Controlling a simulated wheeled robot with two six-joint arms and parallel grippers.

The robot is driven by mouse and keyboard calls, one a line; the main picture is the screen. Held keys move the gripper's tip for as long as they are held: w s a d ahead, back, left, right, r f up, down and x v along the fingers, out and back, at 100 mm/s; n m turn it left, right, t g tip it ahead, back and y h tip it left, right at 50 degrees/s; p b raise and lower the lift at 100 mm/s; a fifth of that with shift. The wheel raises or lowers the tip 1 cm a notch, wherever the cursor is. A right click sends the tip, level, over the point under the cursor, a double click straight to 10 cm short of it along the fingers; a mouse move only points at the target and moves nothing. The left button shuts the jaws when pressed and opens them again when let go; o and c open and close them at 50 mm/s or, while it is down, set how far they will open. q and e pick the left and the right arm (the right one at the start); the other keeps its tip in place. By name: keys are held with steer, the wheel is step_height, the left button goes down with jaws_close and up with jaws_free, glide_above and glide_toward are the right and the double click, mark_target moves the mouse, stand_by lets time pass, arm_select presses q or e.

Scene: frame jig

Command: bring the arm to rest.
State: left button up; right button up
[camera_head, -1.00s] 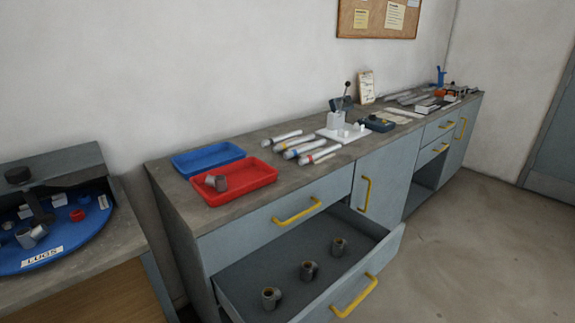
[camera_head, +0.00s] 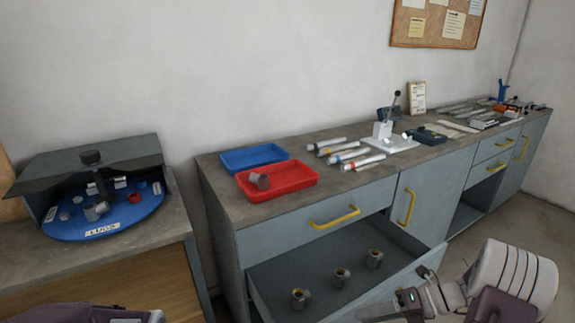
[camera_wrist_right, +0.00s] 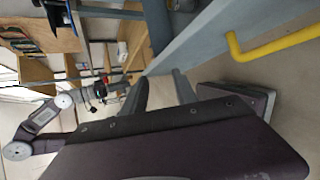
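My right arm comes in at the lower right of the head view, with its gripper (camera_head: 400,298) just in front of the open drawer (camera_head: 275,275). In the right wrist view its two fingers stand apart with nothing between them, so the gripper (camera_wrist_right: 161,80) is open and empty. A grey drawer front with a yellow handle (camera_wrist_right: 275,45) shows close beside it there. A dark purple part of my own body shows at the lower left of the head view; my left gripper is not seen.
The open drawer holds three grey cylindrical parts (camera_head: 341,278). On the bench are a blue tray (camera_head: 254,157), a red tray (camera_head: 300,178) with a grey part, several tubes and a white fixture (camera_head: 385,143). A blue turntable (camera_head: 120,226) marked LUGS stands left.

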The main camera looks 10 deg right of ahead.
steer(key=s+a+r+n+g+h, duration=0.1)
steer(key=s+a+n+g+h, duration=0.3)
steer(key=a+n, duration=0.6)
steer(key=s+a+f+n+h, duration=0.25)
steer(key=s+n+h, duration=0.4)
steer(key=n, duration=0.75)
steer(key=w+d+f+n+t+h, duration=0.15)
steer(key=d+n, duration=0.25)
steer(key=n, duration=0.6)
step_height(320, 180, up, 19)
steer(key=n+p, duration=0.1)
steer(key=p, duration=1.8)
steer(key=shift+w+t, duration=0.3)
steer(key=shift+t, duration=0.05)
steer(key=shift+o, duration=0.4)
